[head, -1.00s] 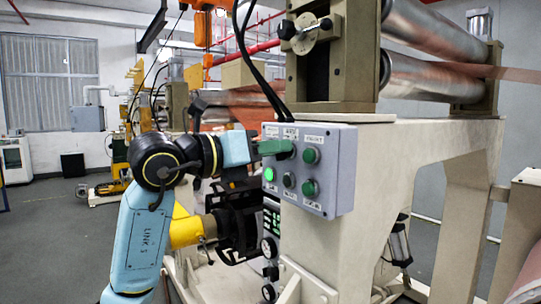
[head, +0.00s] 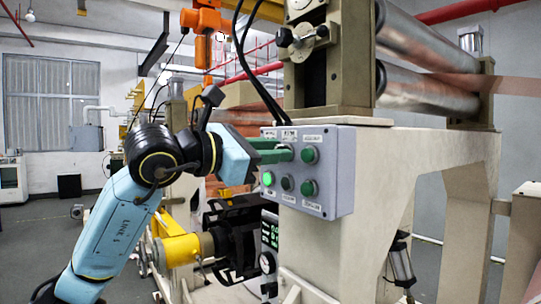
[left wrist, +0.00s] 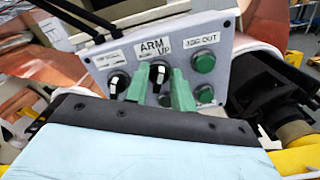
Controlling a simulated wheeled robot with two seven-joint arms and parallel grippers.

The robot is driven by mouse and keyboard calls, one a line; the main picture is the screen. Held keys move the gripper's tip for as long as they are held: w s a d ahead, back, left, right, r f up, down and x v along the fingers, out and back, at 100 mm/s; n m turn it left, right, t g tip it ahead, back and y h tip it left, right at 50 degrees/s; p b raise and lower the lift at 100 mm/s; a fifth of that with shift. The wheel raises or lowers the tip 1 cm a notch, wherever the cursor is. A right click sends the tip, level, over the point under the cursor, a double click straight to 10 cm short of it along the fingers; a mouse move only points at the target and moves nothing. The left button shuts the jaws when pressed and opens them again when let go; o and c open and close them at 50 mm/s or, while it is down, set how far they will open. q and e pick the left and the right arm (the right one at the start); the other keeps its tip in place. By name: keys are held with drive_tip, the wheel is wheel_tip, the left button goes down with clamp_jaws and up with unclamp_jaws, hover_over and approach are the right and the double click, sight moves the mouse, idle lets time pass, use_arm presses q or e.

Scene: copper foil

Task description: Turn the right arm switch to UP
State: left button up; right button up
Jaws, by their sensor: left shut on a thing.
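The grey control box (head: 335,175) is fixed to the front of the beige machine, and its panel also shows in the left wrist view (left wrist: 222,40). Below the "ARM" and "UP" labels is a black arm switch knob (left wrist: 158,73) with a white pointer mark. My left gripper (head: 277,154) reaches the box from the left. In the left wrist view its two green fingers (left wrist: 160,88) stand on either side of this knob, shut on it. The knob is hidden behind the fingers in the head view. My right gripper is in neither view.
Another black knob (left wrist: 117,83) sits close to the left finger. A green button (left wrist: 204,64) is to the right. A lit green button (head: 267,178) is below my gripper. Black cables (head: 258,72) hang above the box. Metal rollers (head: 425,85) are at upper right.

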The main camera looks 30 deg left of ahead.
use_arm(q)
drive_tip(key=shift+m, duration=0.4)
drive_tip(key=o, duration=0.6)
drive_tip(key=b+v, duration=0.5)
drive_tip(key=v, duration=0.8)
drive_tip(key=shift+s+a, duration=0.1)
drive_tip(key=shift+s, duration=0.15)
